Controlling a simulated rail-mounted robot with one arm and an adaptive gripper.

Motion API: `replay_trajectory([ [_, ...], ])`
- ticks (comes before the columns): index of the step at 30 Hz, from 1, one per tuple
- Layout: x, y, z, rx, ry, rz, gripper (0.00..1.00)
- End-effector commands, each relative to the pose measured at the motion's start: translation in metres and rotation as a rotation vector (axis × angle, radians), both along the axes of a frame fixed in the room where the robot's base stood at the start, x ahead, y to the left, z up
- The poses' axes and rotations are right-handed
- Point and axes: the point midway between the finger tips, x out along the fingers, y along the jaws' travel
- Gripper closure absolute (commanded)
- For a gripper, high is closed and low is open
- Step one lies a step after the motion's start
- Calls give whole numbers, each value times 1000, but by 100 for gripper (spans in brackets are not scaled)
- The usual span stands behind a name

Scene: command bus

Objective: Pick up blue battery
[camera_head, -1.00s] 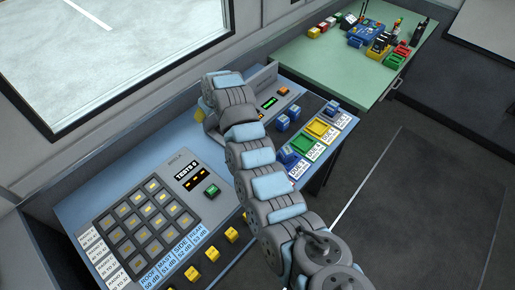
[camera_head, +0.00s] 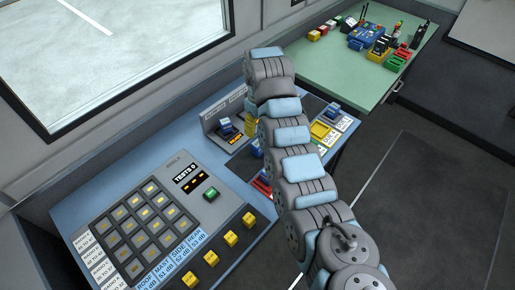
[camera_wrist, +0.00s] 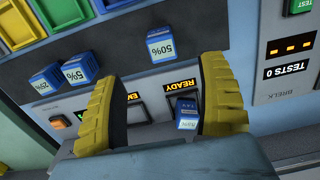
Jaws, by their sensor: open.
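A blue battery (camera_wrist: 187,112) with a white label stands in a charger slot under a lit READY sign in the wrist view. It also shows in the head view (camera_head: 227,128). My gripper (camera_wrist: 160,72) has two yellow fingers spread wide and empty. This battery lies between the fingers in the picture, close beside the right one; I cannot tell whether they touch. More blue batteries stand on the panel, labelled 50% (camera_wrist: 160,45), 5% (camera_wrist: 78,70) and 25% (camera_wrist: 45,78). In the head view my arm hides most of the gripper.
The charger (camera_head: 213,122) has another slot, partly behind the left finger, with a partly hidden sign. Coloured trays (camera_wrist: 62,12) lie beyond the batteries. A green table (camera_head: 340,75) holds tools.

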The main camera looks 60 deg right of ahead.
Motion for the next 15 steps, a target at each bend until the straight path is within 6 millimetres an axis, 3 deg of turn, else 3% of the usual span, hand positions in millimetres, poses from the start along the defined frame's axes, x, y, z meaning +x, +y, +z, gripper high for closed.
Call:
replay_trajectory([
  [5,0,2,-32,3,4,0,26],
  [15,1,0,-70,-1,1,1,26],
])
